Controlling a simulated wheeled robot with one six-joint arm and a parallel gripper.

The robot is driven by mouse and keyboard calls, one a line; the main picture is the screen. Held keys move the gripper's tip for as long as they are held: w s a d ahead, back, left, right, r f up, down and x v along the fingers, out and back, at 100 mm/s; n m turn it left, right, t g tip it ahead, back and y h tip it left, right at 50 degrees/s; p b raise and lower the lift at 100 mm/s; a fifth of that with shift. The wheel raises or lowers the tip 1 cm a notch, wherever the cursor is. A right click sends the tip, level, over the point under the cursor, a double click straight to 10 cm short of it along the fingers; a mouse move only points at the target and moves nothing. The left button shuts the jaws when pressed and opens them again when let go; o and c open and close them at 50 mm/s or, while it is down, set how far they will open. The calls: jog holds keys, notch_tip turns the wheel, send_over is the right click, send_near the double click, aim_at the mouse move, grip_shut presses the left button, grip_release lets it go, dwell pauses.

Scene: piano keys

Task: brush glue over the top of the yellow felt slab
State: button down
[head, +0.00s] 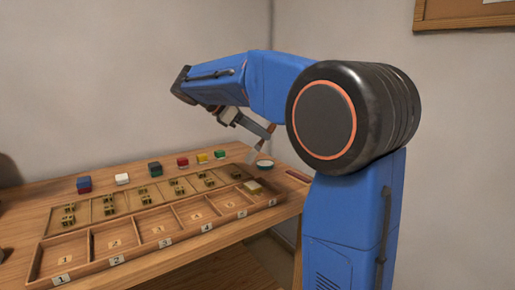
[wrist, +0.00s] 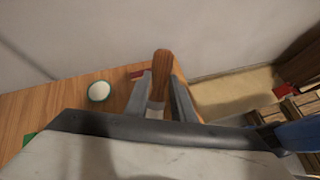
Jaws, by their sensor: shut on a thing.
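My gripper (head: 240,121) is shut on a brush and holds it above the right end of the table. The brush (head: 257,149) tilts with its pale bristle end low, near the glue dish (head: 265,163); I cannot tell whether they touch. In the wrist view the brush's wooden handle (wrist: 162,62) stands between the two fingers (wrist: 160,95), and the round dish with white contents (wrist: 98,91) lies to its left. The yellow felt slab (head: 203,157) is in the back row on the table, left of the gripper, and is not clearly visible in the wrist view.
Other coloured blocks, such as a red one (head: 183,162) and a green one (head: 219,154), flank the slab. The wall stands behind.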

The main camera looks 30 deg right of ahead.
jog(key=shift+f, duration=0.1)
dwell(0.3)
jog(key=shift+f, duration=0.4)
